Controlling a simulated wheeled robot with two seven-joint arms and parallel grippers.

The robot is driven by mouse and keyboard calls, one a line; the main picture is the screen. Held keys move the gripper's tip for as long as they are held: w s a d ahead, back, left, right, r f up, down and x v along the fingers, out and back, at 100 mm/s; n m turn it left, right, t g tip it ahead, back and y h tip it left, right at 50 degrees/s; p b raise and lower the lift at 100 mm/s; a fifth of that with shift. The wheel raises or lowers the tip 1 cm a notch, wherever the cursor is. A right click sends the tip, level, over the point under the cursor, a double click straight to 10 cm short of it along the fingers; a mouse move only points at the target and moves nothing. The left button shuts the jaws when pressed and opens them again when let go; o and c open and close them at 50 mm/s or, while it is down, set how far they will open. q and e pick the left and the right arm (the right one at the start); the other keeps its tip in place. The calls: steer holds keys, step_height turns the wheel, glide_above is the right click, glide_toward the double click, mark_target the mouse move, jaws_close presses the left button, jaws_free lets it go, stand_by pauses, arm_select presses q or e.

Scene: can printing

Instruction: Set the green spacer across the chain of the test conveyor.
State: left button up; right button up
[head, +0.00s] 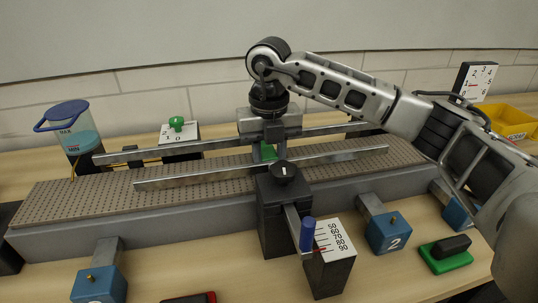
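The test conveyor's chain (95,195) is a long brown perforated band running left to right across the bench in the head view. Two metal guide rails (330,160) run above it. My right gripper (269,148) points straight down over the middle of the chain, between the rails. A green spacer (267,152) shows between its fingers, which appear shut on it. The front rail and a black post hide the spacer's lower part, so I cannot tell whether it touches the chain. My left gripper is not in view.
A black post with a knob (285,172) and a scale block (332,250) stand in front of the chain. Blue numbered blocks (388,232) and a green-based black block (447,252) lie nearer. A blue-lidded jug (75,135) and a green-knobbed box (178,128) stand behind.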

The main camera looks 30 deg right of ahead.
mark_target(269, 156)
steer(key=shift+f, duration=0.1)
steer(key=shift+f, duration=0.15)
steer(key=o, duration=1)
steer(key=shift+o, duration=0.2)
step_height(269, 156, up, 12)
steer(key=shift+r, duration=0.2)
